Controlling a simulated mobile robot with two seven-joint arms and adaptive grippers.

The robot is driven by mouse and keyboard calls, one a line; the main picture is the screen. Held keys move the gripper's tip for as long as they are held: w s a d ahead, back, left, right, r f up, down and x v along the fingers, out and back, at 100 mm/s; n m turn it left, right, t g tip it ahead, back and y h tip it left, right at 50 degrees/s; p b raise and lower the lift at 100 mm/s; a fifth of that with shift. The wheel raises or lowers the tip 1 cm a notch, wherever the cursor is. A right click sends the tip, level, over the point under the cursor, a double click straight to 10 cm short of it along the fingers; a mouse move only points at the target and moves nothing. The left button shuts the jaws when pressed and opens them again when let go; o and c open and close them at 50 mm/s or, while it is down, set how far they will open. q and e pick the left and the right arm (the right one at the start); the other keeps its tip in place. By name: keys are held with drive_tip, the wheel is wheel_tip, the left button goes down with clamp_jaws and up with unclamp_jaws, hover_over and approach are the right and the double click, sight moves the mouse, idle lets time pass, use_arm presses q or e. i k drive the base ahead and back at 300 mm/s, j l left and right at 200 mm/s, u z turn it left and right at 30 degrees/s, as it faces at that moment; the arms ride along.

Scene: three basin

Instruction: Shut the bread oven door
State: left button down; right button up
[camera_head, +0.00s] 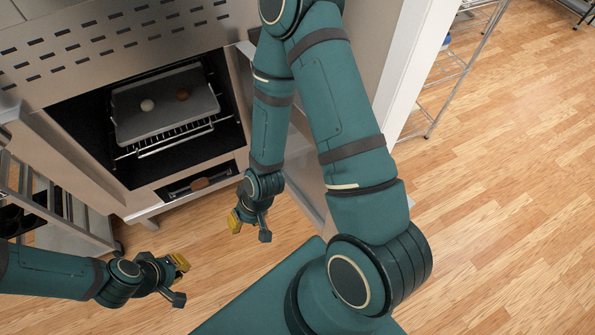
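The bread oven (112,60) stands at the upper left with its metal front facing me. Its dark cavity (88,120) is uncovered, so the oven is open. A pale metal panel (303,188), which looks like the oven door swung out on the right side, shows in part behind my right arm; most of it is hidden. My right gripper (250,230) hangs just left of this panel, in front of the oven, with its fingers apart and empty. I cannot tell whether it touches the panel. My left gripper (183,281) is low at the left, over the floor, open and empty.
Inside the oven, a grey tray (165,117) with two small round items sits on a wire rack (170,143). A metal rack (75,235) stands at the left edge. Wire shelving (447,75) is at the upper right. The wooden floor (510,210) is clear at right.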

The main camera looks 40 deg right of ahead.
sight(325, 226)
drive_tip(key=k+u, duration=0.25)
drive_tip(key=u, duration=0.2)
drive_tip(key=k+u, duration=0.2)
drive_tip(key=u, duration=0.2)
drive_tip(key=k+l+u, duration=0.1)
drive_tip(key=u, duration=0.35)
drive_tip(key=k+u, duration=0.25)
drive_tip(key=u, duration=0.15)
drive_tip(key=k+u, duration=0.15)
drive_tip(key=u, duration=0.3)
drive_tip(key=k+u, duration=0.3)
drive_tip(key=k, duration=0.6)
drive_tip(key=k+z, duration=0.4)
drive_tip(key=k+l+z, duration=0.15)
drive_tip(key=k+z, duration=0.25)
drive_tip(key=i+z, duration=0.1)
drive_tip(key=z, duration=1)
